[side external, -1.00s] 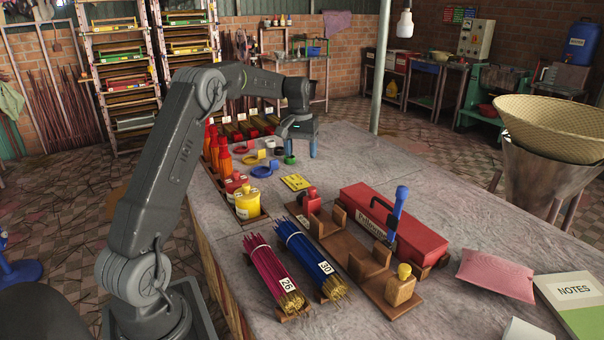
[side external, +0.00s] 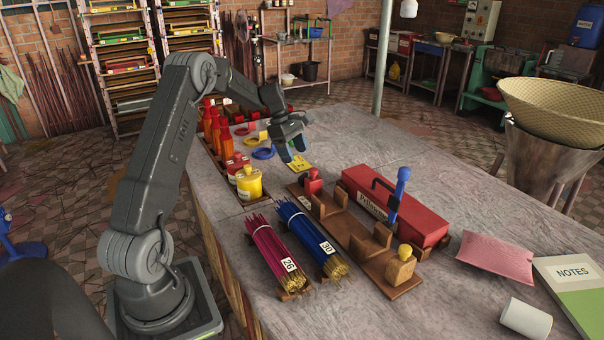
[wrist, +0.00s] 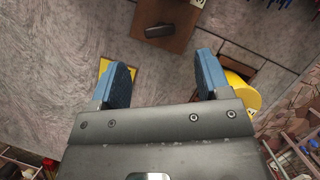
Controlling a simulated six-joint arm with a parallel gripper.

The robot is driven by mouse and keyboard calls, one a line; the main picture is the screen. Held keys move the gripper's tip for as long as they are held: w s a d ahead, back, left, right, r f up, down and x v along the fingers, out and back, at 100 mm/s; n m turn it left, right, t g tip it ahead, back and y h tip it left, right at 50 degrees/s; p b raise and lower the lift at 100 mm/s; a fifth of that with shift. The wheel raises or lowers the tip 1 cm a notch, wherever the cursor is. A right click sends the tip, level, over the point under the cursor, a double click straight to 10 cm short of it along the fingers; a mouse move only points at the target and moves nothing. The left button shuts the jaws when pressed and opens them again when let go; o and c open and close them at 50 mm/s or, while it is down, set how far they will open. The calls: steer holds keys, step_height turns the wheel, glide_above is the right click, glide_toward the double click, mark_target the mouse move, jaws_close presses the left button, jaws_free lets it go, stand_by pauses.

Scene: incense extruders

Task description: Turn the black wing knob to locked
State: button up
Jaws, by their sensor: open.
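In the wrist view, a small black bar-shaped knob (wrist: 160,31) lies on the end of a brown wooden board (wrist: 178,40), ahead of my fingers. In the side view, the wooden rack (side external: 358,238) has a red block (side external: 312,182) at its far end, with a small dark part beside it that looks like the knob. Its locked mark cannot be read. My gripper (wrist: 162,60) is open and empty, with blue fingers. In the side view, my gripper (side external: 292,150) hangs over the table near the yellow card (side external: 299,164), apart from the knob.
A yellow pot (side external: 248,184) stands left of the rack. Incense bundles (side external: 310,235) lie in front of it, and a red toolbox (side external: 400,205) with a blue-handled tool stands to its right. Coloured rings (side external: 263,153) lie behind.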

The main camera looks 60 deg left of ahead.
mark_target(303, 175)
steer(key=x, duration=0.7)
steer(key=shift+f, duration=0.2)
steer(key=shift+c, duration=0.2)
steer(key=c, duration=0.9)
